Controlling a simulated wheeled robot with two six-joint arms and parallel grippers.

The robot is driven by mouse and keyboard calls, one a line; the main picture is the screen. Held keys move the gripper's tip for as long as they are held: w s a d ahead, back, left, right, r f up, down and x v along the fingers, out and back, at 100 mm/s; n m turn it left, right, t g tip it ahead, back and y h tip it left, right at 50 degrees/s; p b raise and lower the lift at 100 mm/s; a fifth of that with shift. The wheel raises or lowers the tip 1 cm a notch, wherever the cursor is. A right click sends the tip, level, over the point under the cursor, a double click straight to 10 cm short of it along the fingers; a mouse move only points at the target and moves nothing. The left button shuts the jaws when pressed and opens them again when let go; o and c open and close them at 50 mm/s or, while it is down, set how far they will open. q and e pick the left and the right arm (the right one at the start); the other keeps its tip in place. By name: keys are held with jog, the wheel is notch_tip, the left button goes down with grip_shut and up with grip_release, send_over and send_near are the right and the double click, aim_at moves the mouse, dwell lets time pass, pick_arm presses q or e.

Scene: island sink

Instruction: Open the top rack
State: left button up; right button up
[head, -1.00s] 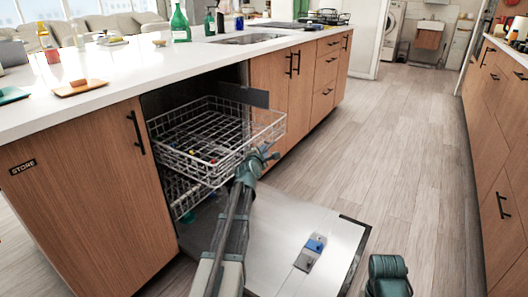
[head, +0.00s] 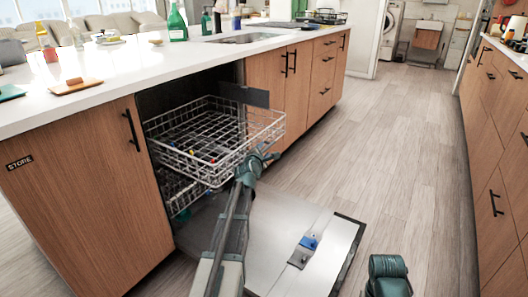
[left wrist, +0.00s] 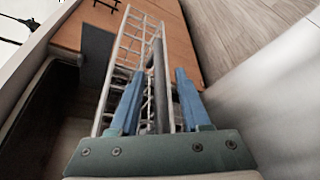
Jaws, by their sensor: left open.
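The dishwasher's top rack (head: 205,130) is a white wire basket, partly slid out of the dark opening in the island. Small red, blue and yellow pieces show in it. My left gripper (head: 262,157) is at the rack's front right corner. In the left wrist view, its blue fingers (left wrist: 157,95) stand apart on either side of the rack's wire edge (left wrist: 158,60). I cannot tell whether they touch it. The dishwasher door (head: 300,240) lies folded down below the rack. A dark teal part of my right arm shows at the bottom right; its fingers are not visible.
A lower rack (head: 180,192) sits beneath, inside the dishwasher. Wooden cabinets (head: 85,195) flank the opening, and a white counter (head: 120,75) with bottles runs above. The wood floor (head: 400,170) to the right is clear up to the far drawers (head: 498,195).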

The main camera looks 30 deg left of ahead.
pick_arm(q)
jog(key=p+v, duration=0.3)
jog(key=v, duration=1)
jog(key=shift+s, duration=0.4)
jog(key=shift+d, duration=0.15)
jog(key=s+d+f+m+g+h+p, duration=0.1)
jog(key=s+d+f+m+g+h, duration=0.15)
jog(key=d+m, duration=0.45)
jog(key=s+d+f+m+g+h+p, duration=0.15)
jog(key=d+f+m, duration=0.25)
jog(key=d, duration=0.6)
jog(key=s+d+f+m+g+h, duration=0.1)
jog(key=d+f+m+g+h, duration=0.3)
jog(key=d, duration=0.5)
jog(key=s+d+f+m+g+y+p, duration=0.1)
jog(key=s+d+m+g+y, duration=0.3)
jog(key=s+m, duration=0.45)
jog(key=s+d+f+m+g+y+p, duration=0.1)
jog(key=s+d+m+g, duration=0.2)
jog(key=s+d+m, duration=0.55)
notch_tip(320, 180, up, 38)
jog(key=s+a+n+p, duration=0.1)
jog(key=s+a+p, duration=0.1)
jog(key=p, duration=3.6)
jog(key=shift+a, duration=0.4)
